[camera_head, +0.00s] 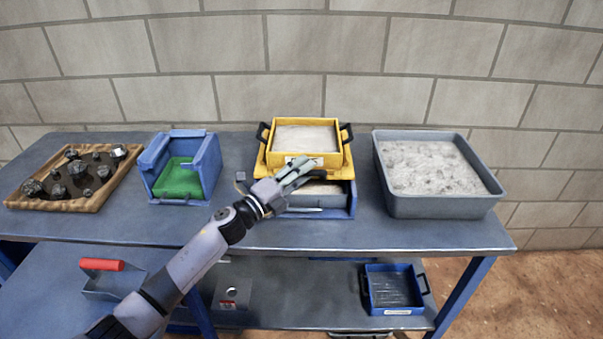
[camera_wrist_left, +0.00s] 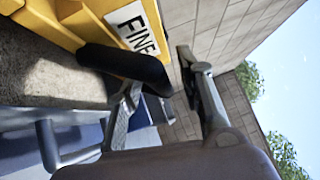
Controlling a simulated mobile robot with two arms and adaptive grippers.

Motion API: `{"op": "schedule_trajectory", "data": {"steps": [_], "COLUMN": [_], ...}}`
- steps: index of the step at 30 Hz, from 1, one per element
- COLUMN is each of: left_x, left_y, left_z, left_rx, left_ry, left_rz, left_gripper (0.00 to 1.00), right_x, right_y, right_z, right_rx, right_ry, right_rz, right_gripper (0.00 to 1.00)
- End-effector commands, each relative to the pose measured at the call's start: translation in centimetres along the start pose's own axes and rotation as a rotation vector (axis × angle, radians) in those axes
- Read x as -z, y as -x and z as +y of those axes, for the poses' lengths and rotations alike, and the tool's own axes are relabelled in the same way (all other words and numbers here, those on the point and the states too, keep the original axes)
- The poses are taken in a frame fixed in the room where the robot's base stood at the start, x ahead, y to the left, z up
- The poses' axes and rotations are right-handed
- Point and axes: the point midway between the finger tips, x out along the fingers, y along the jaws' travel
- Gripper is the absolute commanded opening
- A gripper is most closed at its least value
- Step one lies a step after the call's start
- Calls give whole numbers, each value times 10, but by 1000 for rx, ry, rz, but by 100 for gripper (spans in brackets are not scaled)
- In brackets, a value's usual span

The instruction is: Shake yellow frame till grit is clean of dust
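The yellow frame (camera_head: 312,155) sits on a blue-sided stand (camera_head: 335,211) at the middle of the bench. Pale grey grit (camera_head: 305,138) fills it, and a black handle sticks out on each side. In the left wrist view its yellow wall (camera_wrist_left: 75,22) and a white FINE label (camera_wrist_left: 133,25) show at the upper left. My left gripper (camera_head: 300,174) is just in front of the frame, with its fingers apart. A dark rounded bar (camera_wrist_left: 125,66) lies close to one finger; whether they touch is unclear. My right gripper is not in view.
A grey tub (camera_head: 440,207) of pale grit stands to the right. A blue box (camera_head: 205,170) with a green inside and a wooden tray (camera_head: 75,200) of dark rocks stand to the left. A red-handled scoop (camera_head: 102,266) and a blue tray (camera_head: 393,287) lie lower.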

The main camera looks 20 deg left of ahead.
Motion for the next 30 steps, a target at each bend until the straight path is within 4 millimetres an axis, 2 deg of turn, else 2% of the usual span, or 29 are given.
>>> {"op": "schedule_trajectory", "data": {"steps": [2, 15, 30], "left_x": [0, 0, 0], "left_y": [0, 0, 1], "left_z": [0, 0, 1], "left_rx": [0, 0, -1], "left_ry": [0, 0, -1], "left_rz": [0, 0, 0], "left_gripper": [30, 1, 0], "right_x": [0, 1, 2], "right_y": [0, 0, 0], "right_z": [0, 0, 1], "right_rx": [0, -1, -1], "right_ry": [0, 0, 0], "right_rz": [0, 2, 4], "right_gripper": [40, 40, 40]}}
